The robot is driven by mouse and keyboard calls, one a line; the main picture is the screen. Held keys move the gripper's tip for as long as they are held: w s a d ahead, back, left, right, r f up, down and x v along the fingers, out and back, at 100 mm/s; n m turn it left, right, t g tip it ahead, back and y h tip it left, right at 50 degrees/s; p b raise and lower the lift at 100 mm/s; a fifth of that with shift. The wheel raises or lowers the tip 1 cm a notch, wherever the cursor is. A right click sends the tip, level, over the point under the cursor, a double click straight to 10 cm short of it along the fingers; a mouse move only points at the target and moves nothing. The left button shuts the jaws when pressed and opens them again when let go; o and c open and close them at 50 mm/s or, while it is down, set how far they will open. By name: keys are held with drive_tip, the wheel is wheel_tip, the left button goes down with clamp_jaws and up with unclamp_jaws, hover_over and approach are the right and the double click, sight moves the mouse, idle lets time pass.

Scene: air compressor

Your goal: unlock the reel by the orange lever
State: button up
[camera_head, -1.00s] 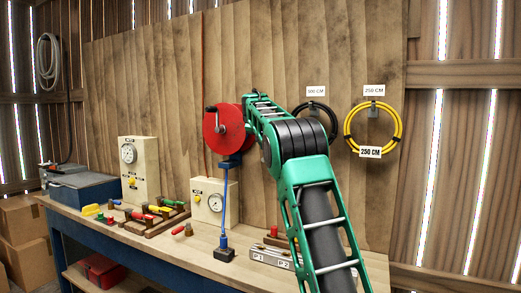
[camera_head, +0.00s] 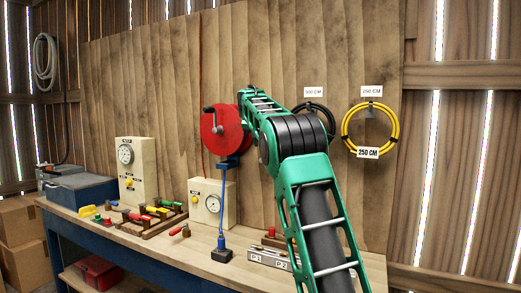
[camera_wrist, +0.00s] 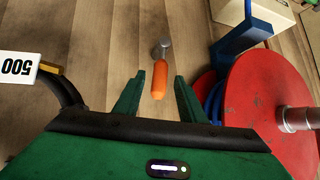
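The red reel (camera_head: 221,131) with its crank stands above the bench on a blue support, and fills the right of the wrist view (camera_wrist: 272,110). The orange lever (camera_wrist: 159,80) on a short grey metal stem shows in the wrist view, left of the reel. My gripper (camera_wrist: 157,88) is open, with its two green fingers on either side of the lever's near end in the picture. I cannot tell whether the lever is within the fingers' depth, and no contact shows. In the head view my arm hides the gripper and lever.
A black hose coil (camera_head: 318,106) and a yellow hose coil (camera_head: 346,128) hang on the wooden wall to the right. The bench (camera_head: 150,237) holds gauge boxes (camera_head: 136,166), colored-handled valves (camera_head: 158,211) and a blue case (camera_head: 80,190).

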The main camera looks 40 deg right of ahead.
drive_tip(key=v, duration=0.8)
drive_tip(key=shift+s+a, duration=0.1)
drive_tip(key=shift+s, duration=0.05)
